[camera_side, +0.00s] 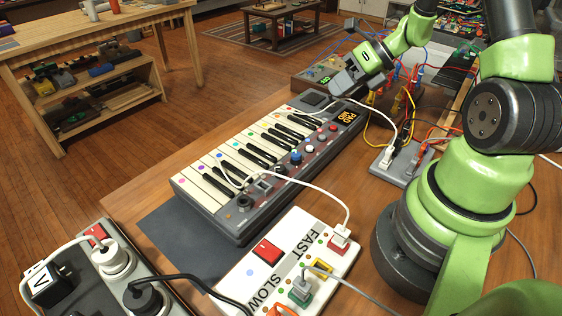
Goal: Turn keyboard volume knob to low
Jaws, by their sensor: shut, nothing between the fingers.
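A grey keyboard (262,205) with white and black keys lies on the wooden table, at a slant across the middle of the side view. A row of controls runs along its right side. These include a black knob (245,203) at the near end, a blue knob (296,157) and a white knob (309,149). I cannot read which one is the volume knob. My gripper (340,88) is shut and empty at the far end of the keyboard, near its dark square pad (312,99). It is well apart from the near knobs.
A white FAST/SLOW box (284,262) with switches and cables stands in front of the keyboard. A white cable crosses the keyboard's near end. A power strip (104,272) with plugs is at lower left. Coloured wires and a grey socket block (401,162) crowd the right.

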